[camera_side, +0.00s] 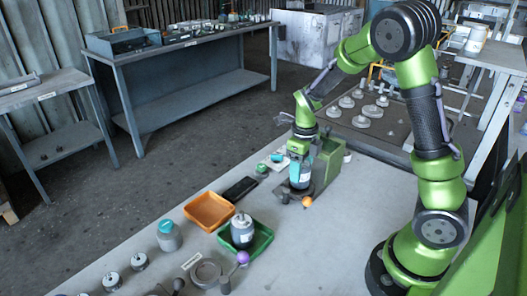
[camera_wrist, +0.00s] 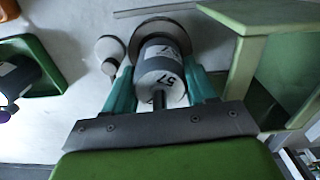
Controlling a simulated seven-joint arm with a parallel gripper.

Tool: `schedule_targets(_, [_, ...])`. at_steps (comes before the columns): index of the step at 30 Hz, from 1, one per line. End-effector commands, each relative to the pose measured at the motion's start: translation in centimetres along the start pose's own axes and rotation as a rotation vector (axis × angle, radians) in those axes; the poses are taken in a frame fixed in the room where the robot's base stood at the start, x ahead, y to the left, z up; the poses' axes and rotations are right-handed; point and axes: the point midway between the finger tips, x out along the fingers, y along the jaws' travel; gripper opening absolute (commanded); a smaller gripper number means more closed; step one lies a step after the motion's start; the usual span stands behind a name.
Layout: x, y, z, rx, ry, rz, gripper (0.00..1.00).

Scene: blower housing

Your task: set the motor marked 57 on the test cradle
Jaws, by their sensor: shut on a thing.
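The motor marked 57 (camera_wrist: 160,72) is a grey cylinder with a white label and a dark shaft pointing toward the wrist camera. My gripper (camera_wrist: 161,84) is shut on it, with one teal finger on each side. In the side view my gripper (camera_side: 300,172) points down at the back of the bench, beside a green box-shaped stand. A dark round base (camera_side: 287,194), which looks like the test cradle, is directly under the motor; its rim (camera_wrist: 145,29) shows past the motor in the wrist view. I cannot tell whether the motor touches it.
The green stand (camera_side: 327,160) is close on the right. A green tray (camera_side: 262,243) holds another dark motor (camera_side: 242,229). An orange tray (camera_side: 209,212), a black flat item (camera_side: 240,188) and a teal-topped jar (camera_side: 169,237) are nearby. The bench's right front is clear.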

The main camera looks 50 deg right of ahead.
Motion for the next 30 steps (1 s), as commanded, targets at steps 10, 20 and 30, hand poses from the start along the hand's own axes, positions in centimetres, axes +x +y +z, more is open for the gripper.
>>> schedule_targets(10, [-0.03,-0.06,0.03,0.001,-0.002,-0.001,0.05])
schedule_targets(20, [0.28,-0.04,0.03,0.000,-0.002,-0.001,0.05])
schedule_targets(30, [0.75,-0.02,0.04,0.000,-0.002,0.000,0.05])
